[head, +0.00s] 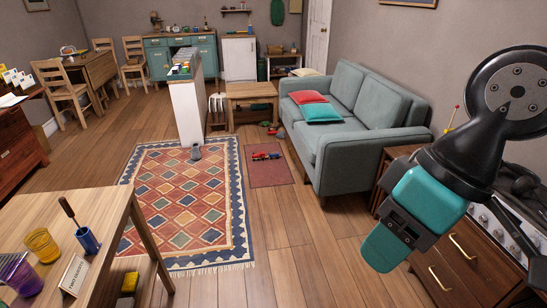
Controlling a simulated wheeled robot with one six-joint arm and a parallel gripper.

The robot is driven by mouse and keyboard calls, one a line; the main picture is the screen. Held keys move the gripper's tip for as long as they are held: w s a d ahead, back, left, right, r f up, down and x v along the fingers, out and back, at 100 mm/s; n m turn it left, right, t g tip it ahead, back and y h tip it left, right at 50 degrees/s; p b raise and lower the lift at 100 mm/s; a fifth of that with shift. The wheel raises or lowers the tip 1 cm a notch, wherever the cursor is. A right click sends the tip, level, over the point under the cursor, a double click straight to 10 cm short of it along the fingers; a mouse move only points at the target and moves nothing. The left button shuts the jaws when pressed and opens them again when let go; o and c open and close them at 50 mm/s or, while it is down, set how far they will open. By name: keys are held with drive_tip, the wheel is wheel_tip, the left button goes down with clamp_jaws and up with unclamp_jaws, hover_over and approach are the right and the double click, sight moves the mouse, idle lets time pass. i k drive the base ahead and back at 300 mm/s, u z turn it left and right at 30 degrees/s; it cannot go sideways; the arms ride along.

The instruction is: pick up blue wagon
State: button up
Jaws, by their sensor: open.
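A small toy train (265,156) in red and blue lies on the small red mat (270,176) on the floor, left of the sofa. It is too small to tell clearly which part is the blue wagon. My gripper (384,244), with teal and dark parts, hangs at the right of the head view. It is open and holds nothing that I can see. It is well apart from the toy train and nearer to the camera.
A grey-green sofa (345,120) with red and teal cushions stands right of the mat. A patterned rug (185,200) lies left of it. A wooden table (60,225) with cups is at front left; drawers (452,262) are at right. Wood floor is clear between.

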sight(275, 154)
drive_tip(key=z, duration=0.45)
drive_tip(key=k, duration=0.55)
drive_tip(key=z, duration=0.2)
drive_tip(key=i, duration=0.8)
drive_tip(key=u, duration=1.15)
drive_tip(key=i, duration=2.1)
drive_tip(key=u, duration=0.35)
drive_tip(key=i, duration=2.15)
drive_tip(key=z, duration=1.15)
drive_tip(key=i, duration=1.6)
drive_tip(key=z, duration=0.7)
